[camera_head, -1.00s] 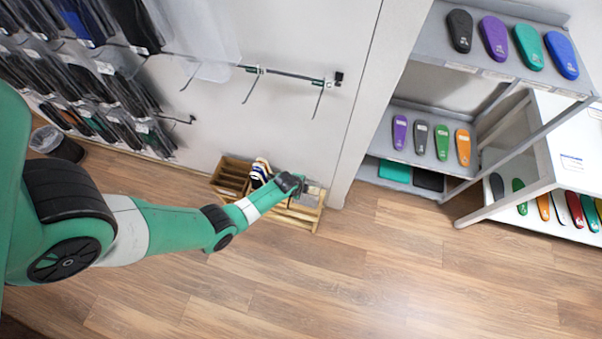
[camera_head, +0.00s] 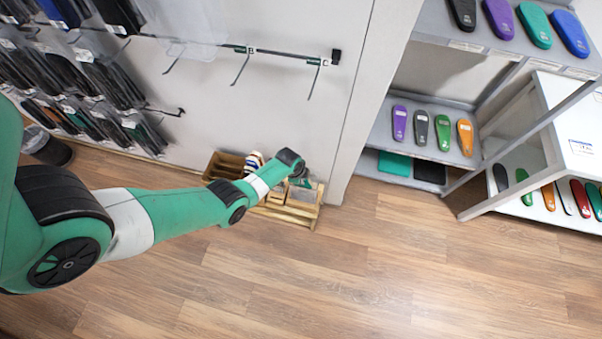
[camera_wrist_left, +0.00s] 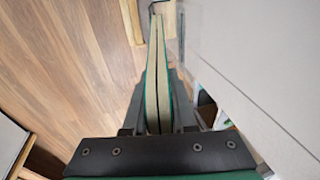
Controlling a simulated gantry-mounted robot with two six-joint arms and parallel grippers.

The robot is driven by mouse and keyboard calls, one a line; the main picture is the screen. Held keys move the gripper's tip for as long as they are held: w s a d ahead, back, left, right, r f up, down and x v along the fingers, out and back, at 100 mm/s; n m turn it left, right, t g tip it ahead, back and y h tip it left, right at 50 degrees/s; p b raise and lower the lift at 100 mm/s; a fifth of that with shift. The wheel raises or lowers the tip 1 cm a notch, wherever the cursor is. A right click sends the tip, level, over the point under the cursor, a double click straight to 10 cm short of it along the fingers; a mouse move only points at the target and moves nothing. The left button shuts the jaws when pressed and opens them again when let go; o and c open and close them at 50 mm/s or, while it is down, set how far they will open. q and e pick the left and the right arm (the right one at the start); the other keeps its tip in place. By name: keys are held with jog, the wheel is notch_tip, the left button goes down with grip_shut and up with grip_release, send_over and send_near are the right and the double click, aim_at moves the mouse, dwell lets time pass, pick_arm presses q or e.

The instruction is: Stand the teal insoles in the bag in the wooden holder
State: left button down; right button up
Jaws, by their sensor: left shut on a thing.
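The bagged teal insoles (camera_wrist_left: 154,75) show edge-on in the left wrist view, as two pale layers with teal outer edges. My left gripper (camera_wrist_left: 158,122) is shut on them at their near end, and they point away from it. In the head view, my left gripper (camera_head: 301,179) is over the right part of the wooden holder (camera_head: 301,216), at the foot of the wall. The insoles' far end is close to the holder's wood in the wrist view; whether it is inside or touching cannot be told. My right gripper is not in view.
A striped item (camera_head: 254,161) stands in the holder's left part, close to my arm. Wall hooks (camera_head: 285,54) and hanging bagged insoles (camera_head: 85,75) are above and left. A grey shelf (camera_head: 425,140) with several coloured insoles stands right. The wood floor (camera_head: 350,285) in front is clear.

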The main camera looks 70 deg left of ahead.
pick_arm(q)
jog(key=shift+w+a+f, duration=0.1)
jog(key=shift+a+f, duration=0.05)
jog(key=shift+f, duration=0.05)
jog(key=c, duration=0.6)
grip_release()
jog(key=shift+c, duration=0.2)
jog(key=p+v, duration=1)
jog(key=p, duration=0.1)
jog(key=shift+a+r+p, duration=0.15)
jog(key=shift+r+p, duration=0.2)
jog(key=shift+r, duration=0.1)
jog(key=shift+r+p, duration=0.45)
jog(key=shift+p, duration=0.1)
jog(key=shift+f, duration=0.1)
